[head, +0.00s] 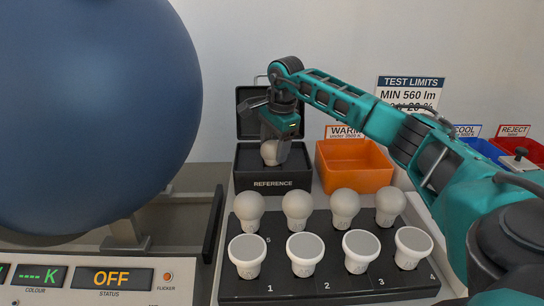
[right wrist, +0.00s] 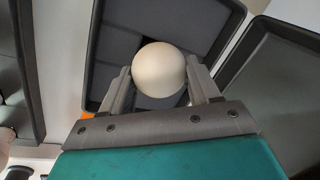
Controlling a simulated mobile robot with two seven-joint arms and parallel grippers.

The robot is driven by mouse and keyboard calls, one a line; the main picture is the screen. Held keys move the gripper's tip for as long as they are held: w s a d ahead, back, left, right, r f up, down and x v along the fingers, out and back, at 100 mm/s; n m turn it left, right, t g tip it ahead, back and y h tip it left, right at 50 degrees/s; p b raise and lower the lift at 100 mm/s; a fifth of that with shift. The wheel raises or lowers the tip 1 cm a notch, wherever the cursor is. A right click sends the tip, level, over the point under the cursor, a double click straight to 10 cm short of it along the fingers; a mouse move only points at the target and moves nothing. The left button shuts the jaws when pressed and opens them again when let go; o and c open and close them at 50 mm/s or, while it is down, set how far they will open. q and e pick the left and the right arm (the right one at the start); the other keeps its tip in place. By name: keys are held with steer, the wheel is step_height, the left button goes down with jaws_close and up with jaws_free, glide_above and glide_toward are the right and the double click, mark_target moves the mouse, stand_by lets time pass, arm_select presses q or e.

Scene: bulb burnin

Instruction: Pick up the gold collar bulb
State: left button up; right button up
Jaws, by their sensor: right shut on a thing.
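My right gripper (head: 272,138) is over the black box marked REFERENCE (head: 271,184) in the head view. It is shut on a bulb (head: 269,152), a white globe at the box's opening. In the right wrist view the same bulb (right wrist: 159,70) sits between the two fingers of my right gripper (right wrist: 161,85), with the grey-lined box (right wrist: 212,20) beneath. The bulb's collar is hidden, so I cannot tell its colour. My left gripper is not in view.
A black tray (head: 322,290) holds several white bulbs in two rows. An orange WARM bin (head: 354,171) stands right of the box, with blue COOL and red REJECT bins farther right. A large blue sphere (head: 90,110) fills the left, above a panel reading OFF (head: 110,279).

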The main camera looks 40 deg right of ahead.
steer(key=shift+c, duration=1)
